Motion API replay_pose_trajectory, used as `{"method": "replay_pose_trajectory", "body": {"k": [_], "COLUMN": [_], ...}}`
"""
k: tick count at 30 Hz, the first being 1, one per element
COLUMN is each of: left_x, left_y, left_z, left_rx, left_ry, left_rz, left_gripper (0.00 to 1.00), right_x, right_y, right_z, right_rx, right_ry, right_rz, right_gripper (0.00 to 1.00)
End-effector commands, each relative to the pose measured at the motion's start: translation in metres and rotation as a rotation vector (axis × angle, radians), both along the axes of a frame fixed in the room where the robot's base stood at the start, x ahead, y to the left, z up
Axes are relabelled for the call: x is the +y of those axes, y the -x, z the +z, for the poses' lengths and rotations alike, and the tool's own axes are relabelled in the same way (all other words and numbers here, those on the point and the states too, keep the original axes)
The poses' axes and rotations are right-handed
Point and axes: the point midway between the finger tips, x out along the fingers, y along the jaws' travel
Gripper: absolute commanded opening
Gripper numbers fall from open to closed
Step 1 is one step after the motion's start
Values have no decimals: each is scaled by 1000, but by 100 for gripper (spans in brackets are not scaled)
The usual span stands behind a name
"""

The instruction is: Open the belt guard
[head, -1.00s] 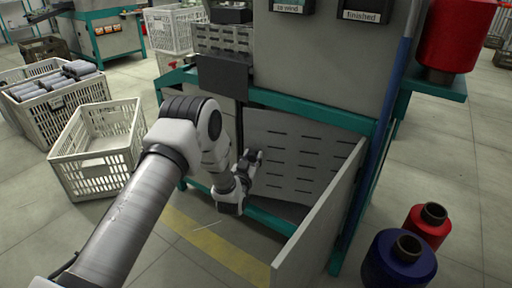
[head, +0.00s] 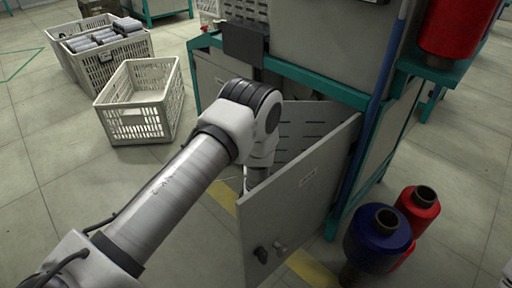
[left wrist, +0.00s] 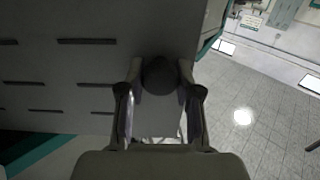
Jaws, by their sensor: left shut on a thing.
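A slotted grey panel (head: 312,122), which looks like the belt guard, stands in the machine's lower opening, partly behind my left arm and a plain hinged door. In the left wrist view the slotted panel (left wrist: 70,65) fills the upper left. My left gripper (left wrist: 161,85) has a dark round knob (left wrist: 160,75) between its fingers, close against the panel. In the head view this gripper is hidden behind my arm and the door. My right gripper is in neither view.
An empty white crate (head: 138,105) stands on the floor at left.

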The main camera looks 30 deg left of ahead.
Motion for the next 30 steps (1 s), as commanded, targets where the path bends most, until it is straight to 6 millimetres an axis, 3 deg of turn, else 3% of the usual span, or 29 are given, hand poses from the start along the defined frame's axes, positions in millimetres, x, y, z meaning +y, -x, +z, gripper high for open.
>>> {"method": "replay_pose_trajectory", "body": {"k": [6, 7, 9, 20, 30], "left_x": [0, 0, 0, 0, 0], "left_y": [0, 0, 0, -1, 0], "left_z": [-1, -1, -1, 6, 78], "left_rx": [0, 0, 1, -1, -2], "left_ry": [1, 1, 0, 0, 0], "left_rz": [-1, -1, -1, -1, -2], "left_gripper": [0, 41, 58, 58, 58], "right_x": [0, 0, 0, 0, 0], "right_y": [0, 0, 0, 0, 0], "right_z": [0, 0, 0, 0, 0], "right_rx": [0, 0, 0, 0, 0], "right_ry": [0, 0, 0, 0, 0], "right_rz": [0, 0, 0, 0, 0], "right_gripper": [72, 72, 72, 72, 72]}}
